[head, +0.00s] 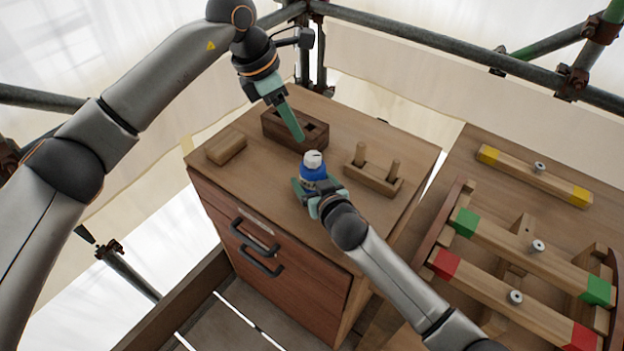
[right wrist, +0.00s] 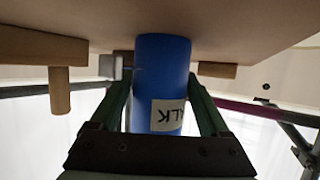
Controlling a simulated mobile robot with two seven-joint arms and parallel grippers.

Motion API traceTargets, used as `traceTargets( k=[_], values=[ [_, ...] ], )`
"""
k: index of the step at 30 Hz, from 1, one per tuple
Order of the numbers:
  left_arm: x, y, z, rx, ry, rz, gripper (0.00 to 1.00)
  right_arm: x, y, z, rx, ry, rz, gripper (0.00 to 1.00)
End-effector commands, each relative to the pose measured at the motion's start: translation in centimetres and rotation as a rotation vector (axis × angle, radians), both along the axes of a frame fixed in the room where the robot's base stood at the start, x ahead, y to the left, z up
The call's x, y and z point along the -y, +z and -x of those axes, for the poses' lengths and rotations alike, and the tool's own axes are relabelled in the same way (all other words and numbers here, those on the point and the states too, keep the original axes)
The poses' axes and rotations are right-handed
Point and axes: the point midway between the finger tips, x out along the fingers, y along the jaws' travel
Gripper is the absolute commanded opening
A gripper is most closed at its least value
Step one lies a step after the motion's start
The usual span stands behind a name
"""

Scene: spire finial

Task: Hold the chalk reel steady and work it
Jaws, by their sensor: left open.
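The chalk reel (head: 313,170), blue with a white top, stands on the wooden cabinet top. In the right wrist view the blue reel (right wrist: 163,70) has a pale label with upside-down letters, and a small grey part sticks out at its side. My right gripper (head: 317,192) is shut on the reel, one green finger on each side of its body. My left gripper (head: 297,133) is open and empty, pointing down above and behind the reel, apart from it. One left finger largely hides the other.
A dark block with square holes (head: 275,129) stands behind the reel, partly hidden by my left gripper. A small wooden block (head: 226,147) lies left, a two-peg rack (head: 373,178) right. Colour-ended beams (head: 535,178) lie on the right-hand table. Scaffold tubes (head: 440,42) surround the place.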

Motion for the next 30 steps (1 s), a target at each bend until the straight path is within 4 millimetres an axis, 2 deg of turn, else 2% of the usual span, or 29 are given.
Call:
traceTargets(
  k=[2, 18, 30],
  values=[
    [0.0, 0.0, 0.0, 0.0, 0.0, 0.0, 0.5, 0.02, -0.01, 0.01, 0.0, 0.0, 0.0, 0.7],
    [0.0, 0.0, 0.0, 0.0, 0.0, 0.0, 0.5, 0.02, -0.04, 0.03, -0.001, 0.0, 0.0, 0.09],
    [0.0, 0.0, 0.0, 0.0, 0.0, 0.0, 0.5, 0.03, -0.05, 0.03, -0.001, 0.0, 0.0, 0.08]
  ],
)
